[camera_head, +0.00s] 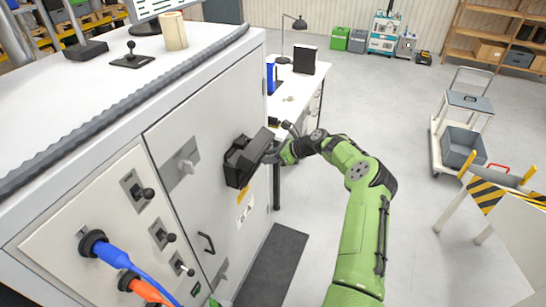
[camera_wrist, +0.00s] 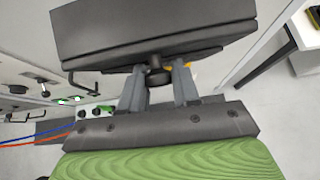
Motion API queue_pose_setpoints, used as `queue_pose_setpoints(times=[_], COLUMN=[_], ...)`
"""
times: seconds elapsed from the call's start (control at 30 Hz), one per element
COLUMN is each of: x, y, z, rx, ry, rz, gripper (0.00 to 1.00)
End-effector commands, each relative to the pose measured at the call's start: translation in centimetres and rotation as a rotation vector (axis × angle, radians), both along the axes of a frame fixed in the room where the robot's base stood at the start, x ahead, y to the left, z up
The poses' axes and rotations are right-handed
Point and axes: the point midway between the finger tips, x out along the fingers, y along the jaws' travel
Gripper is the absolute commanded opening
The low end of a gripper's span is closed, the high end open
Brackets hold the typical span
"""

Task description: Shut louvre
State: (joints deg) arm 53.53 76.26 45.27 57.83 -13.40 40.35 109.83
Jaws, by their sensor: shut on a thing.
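The louvre (camera_head: 238,166) is a dark grey slatted unit on the upper right part of the grey cabinet's front. In the wrist view its broad dark slat (camera_wrist: 150,25) fills the top, with a thinner edge below it. A small round dark knob (camera_wrist: 156,76) sticks out from it. My gripper (camera_wrist: 159,84) has one grey finger on each side of the knob and is shut on it. In the head view my gripper (camera_head: 268,150) reaches the louvre from the right, and its fingertips are hidden there. How far the slats stand open is hard to tell.
The cabinet front (camera_head: 212,125) also carries a grey latch (camera_head: 186,162), a black handle (camera_head: 206,243), several toggle switches and blue and orange cables (camera_head: 140,281). A white desk (camera_head: 293,85) stands behind my arm. The floor to the right is open up to a trolley (camera_head: 440,130).

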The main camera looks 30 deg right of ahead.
Motion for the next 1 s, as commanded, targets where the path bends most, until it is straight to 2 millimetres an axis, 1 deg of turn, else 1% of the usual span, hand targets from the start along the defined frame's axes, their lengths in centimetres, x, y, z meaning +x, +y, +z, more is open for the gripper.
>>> queue_pose_setpoints(times=[0.03,0.2,0.23,0.3,0.37,0.6,0.7,0.77,1.0], x=[1.5,1.5,1.5,1.5,1.4,1.2,0.7,0.0,-4.4], y=[1.4,1.4,1.4,1.4,1.4,1.2,0.8,0.2,-3.2], z=[2.7,2.7,2.7,2.6,2.5,2.1,2.4,2.9,6.4], rx=[0.014,0.014,0.014,0.015,0.015,0.015,0.014,0.013,0.011], ry=[-0.083,-0.083,-0.083,-0.084,-0.080,-0.073,-0.072,-0.072,-0.073], rz=[0.019,0.019,0.019,0.020,0.018,0.019,0.018,0.016,0.017], gripper=[0.00,0.00,0.33,0.43,0.52,0.52,0.52,0.52,0.52])
